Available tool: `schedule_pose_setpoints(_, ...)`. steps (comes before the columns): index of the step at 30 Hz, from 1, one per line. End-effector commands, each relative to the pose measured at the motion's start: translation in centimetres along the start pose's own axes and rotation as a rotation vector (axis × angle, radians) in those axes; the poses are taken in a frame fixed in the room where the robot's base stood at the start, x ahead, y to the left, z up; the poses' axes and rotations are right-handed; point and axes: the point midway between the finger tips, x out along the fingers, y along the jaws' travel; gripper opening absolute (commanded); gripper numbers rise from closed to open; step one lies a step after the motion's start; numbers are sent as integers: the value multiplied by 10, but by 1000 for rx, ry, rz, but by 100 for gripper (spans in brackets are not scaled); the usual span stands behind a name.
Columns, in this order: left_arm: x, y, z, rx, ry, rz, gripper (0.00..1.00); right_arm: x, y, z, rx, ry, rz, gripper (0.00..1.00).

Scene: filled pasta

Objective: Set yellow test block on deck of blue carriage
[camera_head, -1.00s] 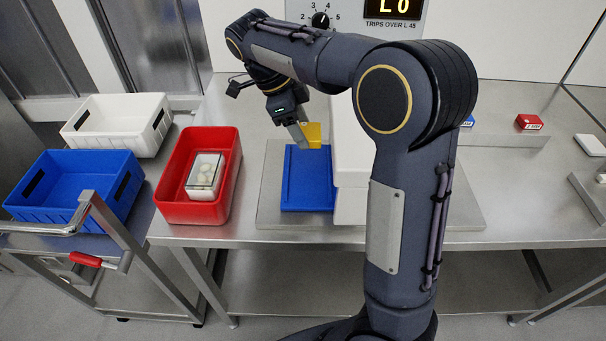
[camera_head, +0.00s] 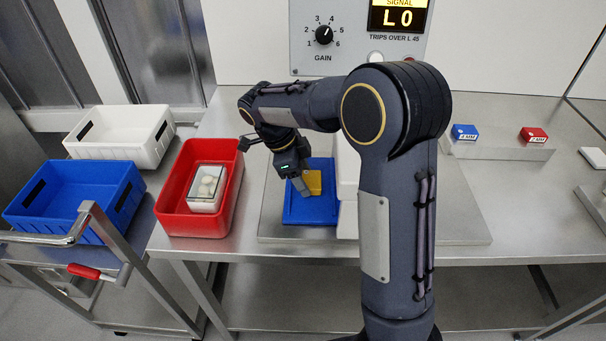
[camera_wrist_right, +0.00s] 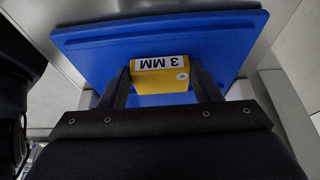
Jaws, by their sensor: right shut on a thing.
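The yellow test block (camera_head: 313,182) is held in my right gripper (camera_head: 304,184), over the blue carriage (camera_head: 300,213). In the right wrist view the yellow block (camera_wrist_right: 152,83) sits between the two dark fingers of the right gripper (camera_wrist_right: 160,88), its "3 MM" label and a small white dot showing. The blue carriage (camera_wrist_right: 215,35) with its raised edge lies behind the block in that view. Whether the block touches the deck I cannot tell. My left gripper is not in view.
A white housing (camera_head: 347,165) stands just right of the carriage, partly behind my arm. A red bin (camera_head: 165,205) with a clear-lidded box (camera_head: 207,188) is to the left. Blue (camera_head: 458,132) and red (camera_head: 533,134) blocks sit on a rack at right. The panel display (camera_head: 399,16) reads L 0.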

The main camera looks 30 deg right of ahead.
Motion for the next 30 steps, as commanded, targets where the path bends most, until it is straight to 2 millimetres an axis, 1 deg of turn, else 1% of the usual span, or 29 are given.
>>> schedule_pose_setpoints(4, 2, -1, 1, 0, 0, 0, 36, 3, 0, 1, 0, 0, 0, 35)
schedule_pose_setpoints(5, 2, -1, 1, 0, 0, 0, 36, 3, 0, 1, 0, 0, 0, 59)
schedule_pose_setpoints(9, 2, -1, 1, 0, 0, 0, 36, 2, 0, 1, 0, 0, 0, 77)
schedule_pose_setpoints(10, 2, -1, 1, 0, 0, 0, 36, 2, 0, 1, 0, 0, 0, 79)
schedule_pose_setpoints(17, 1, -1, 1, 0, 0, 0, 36, 2, 0, 0, 0, 0, 0, 79)
schedule_pose_setpoints(21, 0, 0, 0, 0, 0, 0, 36, -5, 0, 0, 0, 0, -2, 79)
schedule_pose_setpoints(23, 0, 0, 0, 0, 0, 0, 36, -13, -1, 0, 0, -1, -3, 79)
schedule_pose_setpoints(26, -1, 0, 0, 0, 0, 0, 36, -32, -1, 0, -1, -1, -4, 79)
schedule_pose_setpoints(30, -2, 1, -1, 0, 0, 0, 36, -64, -1, 0, 1, -2, -4, 79)
